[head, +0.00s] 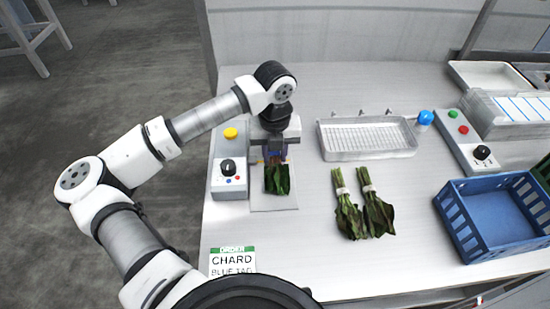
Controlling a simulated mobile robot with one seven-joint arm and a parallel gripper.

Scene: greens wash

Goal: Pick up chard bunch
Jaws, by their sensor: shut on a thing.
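A chard bunch (277,180) with dark green leaves lies over the light plate beside the control box at the left of the counter. My gripper (273,158) points down at its upper end and is shut on it. The stems are mostly hidden by the gripper. Two more leafy bunches with pale bands, a left one (350,218) and a right one (377,213), lie side by side on the middle of the counter.
A control box (230,178) stands just left of the gripper. A wire-rack tray (366,140) is behind the loose bunches. A blue crate (498,213) is at the right. An order card (232,262) reads CHARD. Counter between crate and bunches is clear.

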